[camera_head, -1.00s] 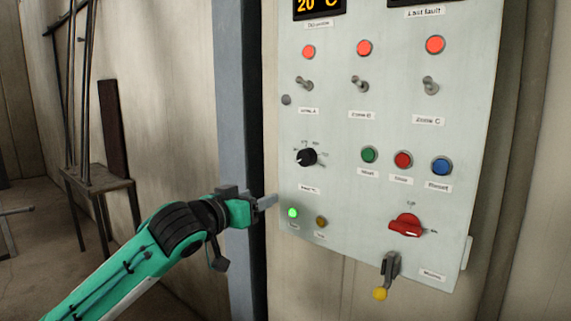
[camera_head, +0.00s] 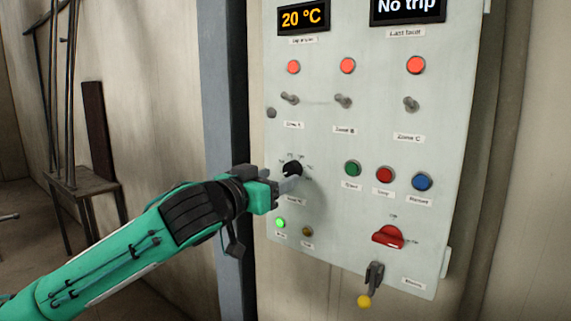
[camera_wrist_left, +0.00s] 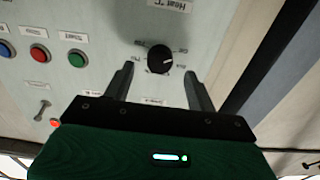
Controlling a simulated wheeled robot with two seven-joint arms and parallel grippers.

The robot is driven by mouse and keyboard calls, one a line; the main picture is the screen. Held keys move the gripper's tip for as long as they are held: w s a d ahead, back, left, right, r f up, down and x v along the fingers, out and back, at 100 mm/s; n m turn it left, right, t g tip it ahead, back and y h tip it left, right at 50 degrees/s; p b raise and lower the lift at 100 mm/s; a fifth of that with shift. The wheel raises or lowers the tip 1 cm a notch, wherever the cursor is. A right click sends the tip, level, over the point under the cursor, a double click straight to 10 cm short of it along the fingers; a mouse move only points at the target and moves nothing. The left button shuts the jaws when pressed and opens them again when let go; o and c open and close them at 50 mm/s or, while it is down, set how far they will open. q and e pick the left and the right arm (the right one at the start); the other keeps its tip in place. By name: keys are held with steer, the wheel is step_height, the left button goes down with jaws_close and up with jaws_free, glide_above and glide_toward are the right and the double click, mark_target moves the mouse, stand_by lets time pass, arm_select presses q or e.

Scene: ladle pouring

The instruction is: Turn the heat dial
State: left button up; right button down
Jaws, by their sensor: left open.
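The heat dial is a round black knob (camera_head: 292,168) with a scale around it, at the left of the panel's middle. My left gripper (camera_head: 288,184) is in front of the panel, its fingertips close by the dial and partly overlapping it in the head view. In the left wrist view the dial (camera_wrist_left: 159,58) shows between and just beyond the two open fingers (camera_wrist_left: 158,82), with a pale pointer mark on its face. The label "Heat °C" (camera_wrist_left: 170,5) shows near it. Nothing is between the fingers' tips that I can see held. My right gripper is out of view.
The grey control panel (camera_head: 330,140) carries toggle switches, red lamps, green, red and blue buttons (camera_head: 422,181), a red rotary switch (camera_head: 388,237) and a yellow-tipped lever (camera_head: 367,290). A display (camera_head: 303,18) reads 20 °C; another (camera_head: 407,8) reads No trip. A stool (camera_head: 85,186) stands at left.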

mark_target(289, 172)
arm_select(q)
steer(key=shift+p+x, duration=0.55)
steer(key=shift+x, duration=1.5)
steer(key=c, duration=1)
steer(key=m+p, duration=0.1)
steer(key=m, duration=0.4)
steer(key=shift+r, duration=0.1)
steer(key=shift+a+m+p, duration=0.1)
steer(key=shift+m+p, duration=0.65)
steer(key=shift+m, duration=1.45)
